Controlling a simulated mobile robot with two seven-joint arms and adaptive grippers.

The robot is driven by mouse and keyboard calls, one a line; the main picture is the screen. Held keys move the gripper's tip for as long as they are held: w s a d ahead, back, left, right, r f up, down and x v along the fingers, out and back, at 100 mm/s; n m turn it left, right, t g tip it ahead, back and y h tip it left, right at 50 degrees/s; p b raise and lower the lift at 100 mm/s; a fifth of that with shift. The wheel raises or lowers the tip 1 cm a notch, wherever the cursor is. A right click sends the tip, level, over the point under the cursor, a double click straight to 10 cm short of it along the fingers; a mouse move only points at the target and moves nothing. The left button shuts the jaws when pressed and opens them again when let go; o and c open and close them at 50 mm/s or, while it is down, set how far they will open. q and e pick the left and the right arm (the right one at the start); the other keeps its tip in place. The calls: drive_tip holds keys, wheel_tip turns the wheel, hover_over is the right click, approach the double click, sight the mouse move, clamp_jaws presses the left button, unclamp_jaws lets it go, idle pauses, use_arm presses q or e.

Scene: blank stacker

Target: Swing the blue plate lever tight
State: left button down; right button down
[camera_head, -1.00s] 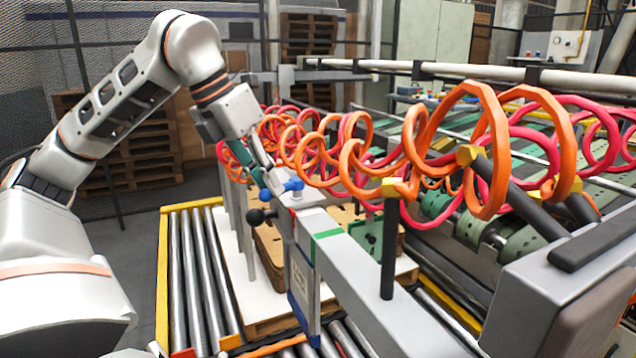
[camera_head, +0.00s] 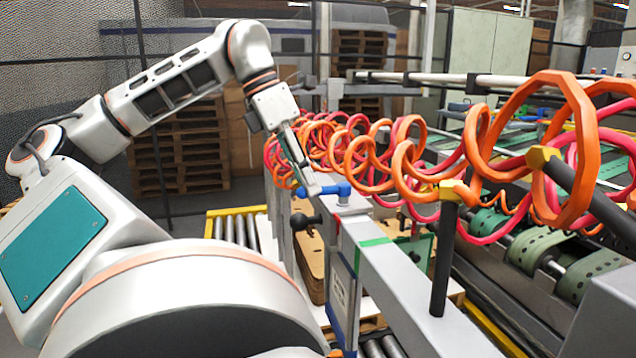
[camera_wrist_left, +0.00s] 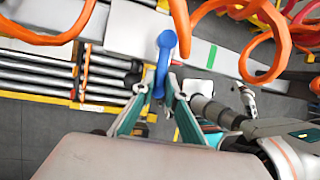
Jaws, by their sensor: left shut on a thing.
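The blue plate lever (camera_head: 337,190) sits on top of the grey beam (camera_head: 395,275), near the beam's far end. My left gripper (camera_head: 308,183) reaches down to it from the upper left and is shut on its handle end. In the left wrist view the blue lever (camera_wrist_left: 166,50) runs down between the two green-edged fingers (camera_wrist_left: 160,90). The fingers hide part of the handle. A black-knobbed lever (camera_head: 302,222) sticks out of the beam's left side just below. My right gripper is not in view.
Orange and red coiled hoses (camera_head: 400,165) hang close along the right of the lever. A black post with a yellow cap (camera_head: 445,255) stands on the beam. Brown stacked blanks (camera_head: 308,262) and a roller conveyor (camera_head: 235,230) lie below left.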

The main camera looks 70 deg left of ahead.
use_arm(q)
drive_tip(key=shift+a, duration=0.1)
idle(0.3)
drive_tip(key=c, duration=2)
unclamp_jaws()
drive_tip(key=shift+w, duration=0.1)
drive_tip(key=v, duration=1.2)
drive_tip(key=shift+a, duration=0.1)
drive_tip(key=shift+f, duration=0.1)
